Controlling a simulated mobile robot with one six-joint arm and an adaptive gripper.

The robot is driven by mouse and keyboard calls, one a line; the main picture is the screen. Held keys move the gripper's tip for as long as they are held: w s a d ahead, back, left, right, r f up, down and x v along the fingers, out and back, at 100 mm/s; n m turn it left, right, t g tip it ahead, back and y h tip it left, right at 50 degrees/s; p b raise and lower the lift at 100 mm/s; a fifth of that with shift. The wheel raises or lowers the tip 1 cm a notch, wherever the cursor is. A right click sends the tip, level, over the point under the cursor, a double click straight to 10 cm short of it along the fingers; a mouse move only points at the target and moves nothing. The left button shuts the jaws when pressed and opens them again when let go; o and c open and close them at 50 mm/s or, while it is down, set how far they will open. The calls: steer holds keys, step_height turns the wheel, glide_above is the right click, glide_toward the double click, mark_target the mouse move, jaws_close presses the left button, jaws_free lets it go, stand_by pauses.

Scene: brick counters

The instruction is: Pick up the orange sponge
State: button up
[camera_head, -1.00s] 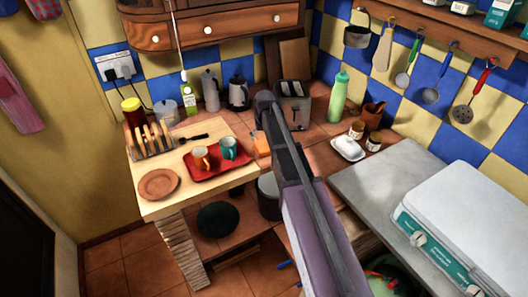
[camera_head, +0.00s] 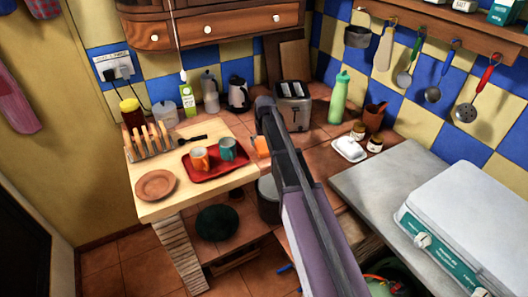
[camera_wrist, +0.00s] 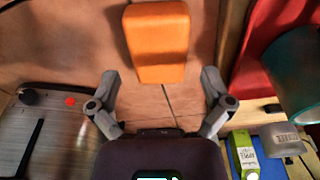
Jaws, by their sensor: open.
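The orange sponge (camera_head: 261,146) lies on the tiled counter just right of the red tray, partly hidden by my arm in the head view. In the wrist view the sponge (camera_wrist: 157,42) is a whole upright block shape in the upper middle. My gripper (camera_wrist: 160,78) is open and empty. Its two fingers are spread wide to either side of the sponge's near end, with gaps on both sides.
The red tray (camera_head: 203,177) with an orange mug (camera_head: 200,160) and a teal mug (camera_head: 227,149) stands close left of the sponge. The toaster (camera_head: 292,105) stands behind my arm. A white butter dish (camera_head: 348,149) and a green bottle (camera_head: 339,97) are to the right.

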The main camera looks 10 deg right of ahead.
mark_target(263, 146)
steer(key=shift+w+f+b, duration=0.15)
steer(key=shift+f+b, duration=0.5)
steer(key=shift+f, duration=0.2)
steer(key=shift+w+f+b, duration=0.15)
steer(key=shift+f+b, duration=0.5)
steer(key=shift+f, duration=0.15)
steer(key=shift+f, duration=0.2)
steer(key=c, duration=0.7)
